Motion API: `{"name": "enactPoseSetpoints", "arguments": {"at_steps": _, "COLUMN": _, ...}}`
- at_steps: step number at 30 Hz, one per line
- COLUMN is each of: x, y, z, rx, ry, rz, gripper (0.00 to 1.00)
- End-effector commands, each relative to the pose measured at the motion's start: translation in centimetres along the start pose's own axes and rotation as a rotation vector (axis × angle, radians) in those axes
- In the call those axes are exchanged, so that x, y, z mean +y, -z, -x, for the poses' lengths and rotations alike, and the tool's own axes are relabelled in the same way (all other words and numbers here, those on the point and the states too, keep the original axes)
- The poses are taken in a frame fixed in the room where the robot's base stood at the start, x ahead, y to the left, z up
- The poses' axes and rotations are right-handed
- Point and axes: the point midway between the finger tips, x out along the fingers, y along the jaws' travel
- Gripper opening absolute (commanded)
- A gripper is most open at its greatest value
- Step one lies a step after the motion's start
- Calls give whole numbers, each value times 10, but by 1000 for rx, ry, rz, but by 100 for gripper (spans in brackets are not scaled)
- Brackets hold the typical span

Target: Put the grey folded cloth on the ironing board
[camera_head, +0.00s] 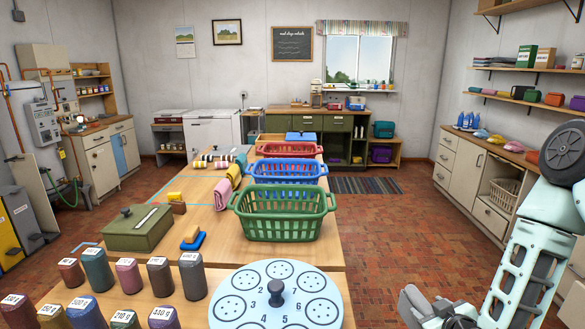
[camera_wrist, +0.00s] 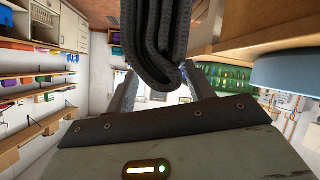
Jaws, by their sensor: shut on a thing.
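The grey folded cloth (camera_wrist: 153,45) is dark, ribbed and folded in thick layers. In the wrist view it hangs between the two fingers of my gripper (camera_wrist: 162,88), which is shut on it. In the head view my gripper (camera_head: 428,308) is low at the bottom right, right of the long table and above the floor. The cloth is hard to tell apart from the gripper there. I cannot make out an ironing board in either view.
The long wooden table (camera_head: 205,228) carries a green basket (camera_head: 285,215), a blue basket (camera_head: 290,173), a red basket (camera_head: 290,149), a green box (camera_head: 138,230) and a round numbered disc (camera_head: 250,300). Brick floor (camera_head: 390,235) lies open between the table and the right cabinets (camera_head: 465,165).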

Motion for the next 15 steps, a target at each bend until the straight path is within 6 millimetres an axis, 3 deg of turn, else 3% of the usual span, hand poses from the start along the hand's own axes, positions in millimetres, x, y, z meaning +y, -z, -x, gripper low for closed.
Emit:
{"name": "enactPoseSetpoints", "arguments": {"at_steps": 3, "x": 0, "y": 0, "z": 22, "rx": -1, "ry": 1, "rz": 0, "gripper": 14}}
{"name": "enactPoseSetpoints", "arguments": {"at_steps": 6, "x": 0, "y": 0, "z": 31, "rx": 2, "ry": 0, "rz": -1, "gripper": 14}}
{"name": "enactPoseSetpoints", "arguments": {"at_steps": 15, "x": -1, "y": 1, "z": 31, "rx": 5, "ry": 1, "rz": 4, "gripper": 14}}
